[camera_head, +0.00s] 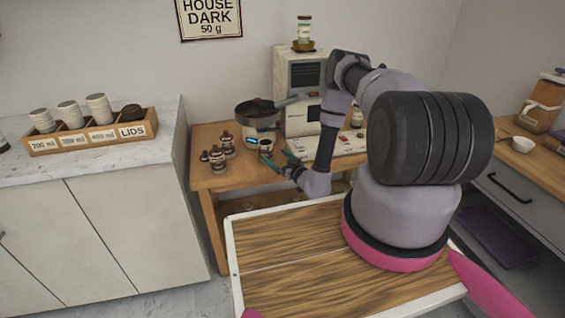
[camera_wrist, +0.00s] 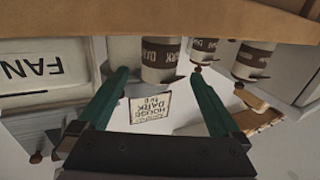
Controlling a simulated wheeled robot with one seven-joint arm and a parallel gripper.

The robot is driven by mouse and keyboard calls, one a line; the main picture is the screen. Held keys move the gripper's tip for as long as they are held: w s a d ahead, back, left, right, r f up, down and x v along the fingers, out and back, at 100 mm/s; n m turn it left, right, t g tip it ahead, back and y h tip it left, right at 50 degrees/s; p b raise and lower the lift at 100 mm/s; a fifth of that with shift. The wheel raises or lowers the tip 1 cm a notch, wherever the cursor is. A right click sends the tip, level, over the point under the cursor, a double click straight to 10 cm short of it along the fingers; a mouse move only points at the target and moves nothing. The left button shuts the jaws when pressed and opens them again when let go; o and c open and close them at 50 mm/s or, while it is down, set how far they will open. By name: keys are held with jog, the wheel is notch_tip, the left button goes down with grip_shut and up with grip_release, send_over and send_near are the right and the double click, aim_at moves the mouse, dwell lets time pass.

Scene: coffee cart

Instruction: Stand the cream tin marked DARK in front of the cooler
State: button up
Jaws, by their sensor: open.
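A cream tin (camera_head: 266,146) with a dark band stands near the front of the wooden table, just beyond my gripper (camera_head: 279,158). The wrist view is upside down; there a cream tin (camera_wrist: 160,63) with a brown band lettered DARK shows between and beyond the open green fingers, nearer the left one. My gripper (camera_wrist: 165,88) is open and holds nothing. Other brown-banded tins (camera_wrist: 204,48) show to its right in that view, and a group of such tins (camera_head: 217,158) stands at the table's left. The round pan-like vessel (camera_head: 258,120) behind may be the cooler; I see no label.
A tall grey machine (camera_head: 300,75) stands behind. A panel marked FAN (camera_wrist: 30,72) lies left in the wrist view. A small blue display (camera_head: 251,141) sits beside the near tin. A lids box (camera_head: 90,136) is on the left counter. Table room left of the tins is narrow.

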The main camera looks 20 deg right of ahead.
jog(key=s+a+r+n+g+y, duration=0.1)
jog(key=a+r+n+g+y, duration=0.3)
jog(key=r+n, duration=0.55)
jog(key=s+a+r+n+g+y, duration=0.15)
jog(key=r+n+y, duration=0.45)
jog(key=r, duration=0.6)
jog(key=s+a+r+n+g, duration=0.3)
jog(key=s+r+n+g, duration=0.15)
jog(key=r+n, duration=0.35)
jog(key=s+a+r+n+g, duration=0.25)
jog(key=r+n+g, duration=0.3)
jog(key=n, duration=0.35)
jog(key=s+d+r+n+g+h, duration=0.1)
jog(key=s+d+r+n+h, duration=0.3)
jog(key=s+r+n+h, duration=0.75)
jog(key=s+d+r+n+t+h, duration=0.3)
jog(key=s+d+r+n+t, duration=0.4)
jog(key=n, duration=1.2)
jog(key=s+d+r, duration=0.2)
jog(key=s, duration=0.2)
jog(key=shift+s+d+n, duration=0.3)
jog(key=shift+s+d, duration=0.05)
jog(key=shift+s, duration=0.05)
